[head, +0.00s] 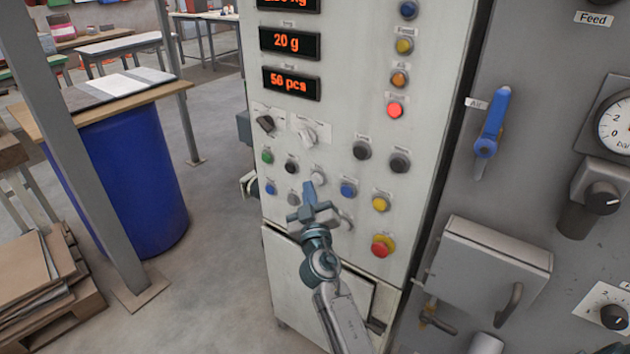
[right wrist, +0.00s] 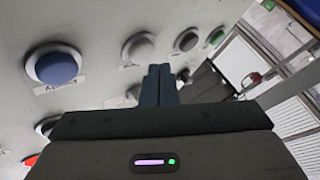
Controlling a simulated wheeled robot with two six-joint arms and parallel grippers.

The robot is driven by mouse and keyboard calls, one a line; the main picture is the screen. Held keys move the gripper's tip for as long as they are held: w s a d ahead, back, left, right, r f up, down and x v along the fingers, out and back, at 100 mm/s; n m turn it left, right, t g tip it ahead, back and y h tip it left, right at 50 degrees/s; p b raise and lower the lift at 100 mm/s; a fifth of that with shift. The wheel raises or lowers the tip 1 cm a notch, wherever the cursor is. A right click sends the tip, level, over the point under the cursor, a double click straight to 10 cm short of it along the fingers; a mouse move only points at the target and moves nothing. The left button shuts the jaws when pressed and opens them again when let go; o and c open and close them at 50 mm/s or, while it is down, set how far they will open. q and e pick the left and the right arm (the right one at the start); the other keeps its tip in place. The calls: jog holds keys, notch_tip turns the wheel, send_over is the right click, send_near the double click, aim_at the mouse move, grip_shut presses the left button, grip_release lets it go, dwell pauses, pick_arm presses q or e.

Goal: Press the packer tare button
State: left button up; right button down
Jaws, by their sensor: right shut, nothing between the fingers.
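The packer's control panel (head: 330,160) carries several buttons. Their labels are too small to read in the head view, so I cannot tell which is tare. My right gripper (head: 309,190) is shut and empty, its fingertips in front of the lower button rows. Around the tips are a white button (head: 318,178), a grey button (head: 293,199) and a blue button (head: 348,189). In the right wrist view the shut fingers (right wrist: 158,75) point at the panel, partly hiding one pale button. A blue button (right wrist: 55,65) and a white button (right wrist: 138,48) show clear of them. Contact cannot be told. My left gripper is out of view.
A red stop button (head: 383,246) sits below right of the gripper. Green (head: 267,157) and black (head: 291,167) buttons and two rotary knobs are close by. A grey box (head: 490,265) juts out at right. A blue drum (head: 125,180) stands left, with open floor between.

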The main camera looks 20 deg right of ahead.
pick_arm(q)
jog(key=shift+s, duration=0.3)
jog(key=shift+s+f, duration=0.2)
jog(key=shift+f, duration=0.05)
pick_arm(e)
jog(key=shift+w+d, duration=0.25)
jog(key=shift+d, duration=0.15)
pick_arm(q)
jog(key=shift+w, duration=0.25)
jog(key=shift+b, duration=0.3)
pick_arm(e)
jog(key=shift+w+d, duration=0.15)
jog(key=shift+d, duration=0.1)
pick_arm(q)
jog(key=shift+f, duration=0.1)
pick_arm(e)
jog(key=shift+a, duration=0.15)
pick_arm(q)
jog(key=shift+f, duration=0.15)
pick_arm(e)
jog(key=shift+s+a, duration=0.4)
jog(key=shift+a, duration=0.1)
